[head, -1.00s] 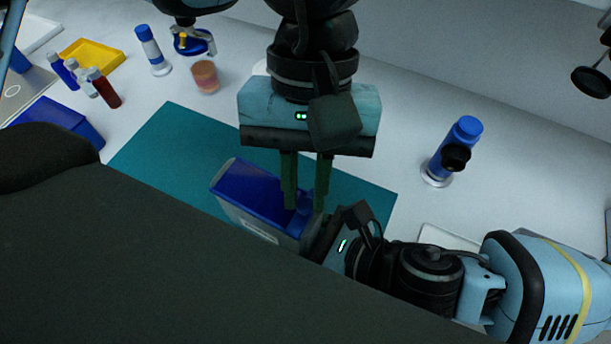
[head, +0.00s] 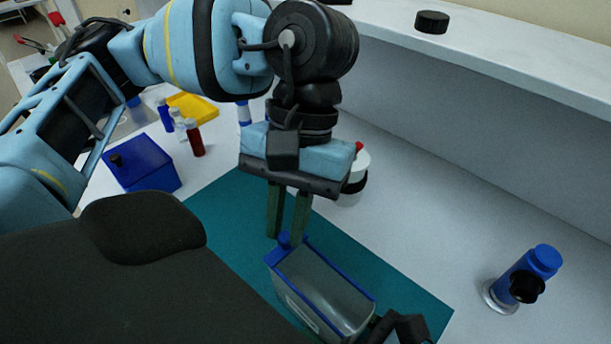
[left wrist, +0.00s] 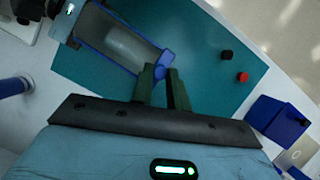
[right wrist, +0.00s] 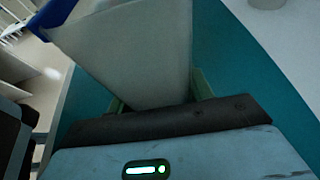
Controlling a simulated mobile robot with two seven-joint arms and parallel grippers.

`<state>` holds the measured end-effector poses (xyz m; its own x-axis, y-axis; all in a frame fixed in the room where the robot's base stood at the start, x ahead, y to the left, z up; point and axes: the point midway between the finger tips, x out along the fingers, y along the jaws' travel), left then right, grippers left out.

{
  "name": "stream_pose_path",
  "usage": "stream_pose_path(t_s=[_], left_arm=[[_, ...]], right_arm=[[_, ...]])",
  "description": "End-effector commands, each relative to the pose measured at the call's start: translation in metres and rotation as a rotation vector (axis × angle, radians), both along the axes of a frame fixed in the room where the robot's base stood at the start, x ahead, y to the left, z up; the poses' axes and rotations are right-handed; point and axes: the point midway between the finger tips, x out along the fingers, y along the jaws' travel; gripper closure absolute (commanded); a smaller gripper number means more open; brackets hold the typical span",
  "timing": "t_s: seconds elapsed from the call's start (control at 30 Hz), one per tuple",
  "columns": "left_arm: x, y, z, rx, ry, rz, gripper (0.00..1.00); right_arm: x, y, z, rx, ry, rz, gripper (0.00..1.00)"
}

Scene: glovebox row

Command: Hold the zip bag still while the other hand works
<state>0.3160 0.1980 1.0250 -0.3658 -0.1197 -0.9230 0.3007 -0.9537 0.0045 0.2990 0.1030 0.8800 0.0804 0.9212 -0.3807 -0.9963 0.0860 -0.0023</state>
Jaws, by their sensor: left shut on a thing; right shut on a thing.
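The zip bag (head: 322,290), a clear box-shaped pouch with a blue rim, stands on the teal mat (head: 235,225). Its top looks open, with a grey interior showing. My left gripper (head: 285,236) points down at the bag's far left end and is shut on the blue zip slider; the slider (left wrist: 166,60) also shows in the left wrist view. My right gripper (head: 390,328) is at the near right end, partly cut off by the picture edge. The right wrist view shows it shut on the bag's wall (right wrist: 130,55); its fingertips are partly hidden by the bag.
A blue box (head: 143,163), small capped vials (head: 195,138) and a yellow tray (head: 192,107) stand at the left. A blue-capped bottle (head: 525,275) stands at the right. A black cap (head: 432,21) lies on the shelf.

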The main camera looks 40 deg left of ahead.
Motion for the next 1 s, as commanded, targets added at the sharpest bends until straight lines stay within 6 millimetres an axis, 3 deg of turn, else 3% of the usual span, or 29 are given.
stream_pose_path(t_s=[0.23, 0.27, 0.43, 0.77, 1.0], left_arm=[[0.001, 0.002, 0.000, 0.008, -0.003, 0.000, 1.00], [0.001, 0.002, 0.000, 0.008, -0.003, 0.000, 0.81], [0.001, 0.002, 0.000, 0.007, -0.002, 0.001, 0.61], [0.002, 0.001, 0.003, 0.005, -0.002, 0.002, 0.61], [0.015, 0.004, 0.034, 0.003, -0.003, 0.002, 0.61]], right_arm=[[0.000, -0.002, -0.003, -0.007, 0.004, -0.004, 0.72], [0.000, -0.002, -0.003, -0.007, 0.004, -0.004, 0.72], [0.000, -0.002, -0.003, -0.008, 0.005, -0.004, 0.72], [0.000, -0.001, -0.003, -0.008, 0.005, -0.004, 0.72], [0.000, -0.001, -0.003, -0.008, 0.005, -0.004, 0.72]])
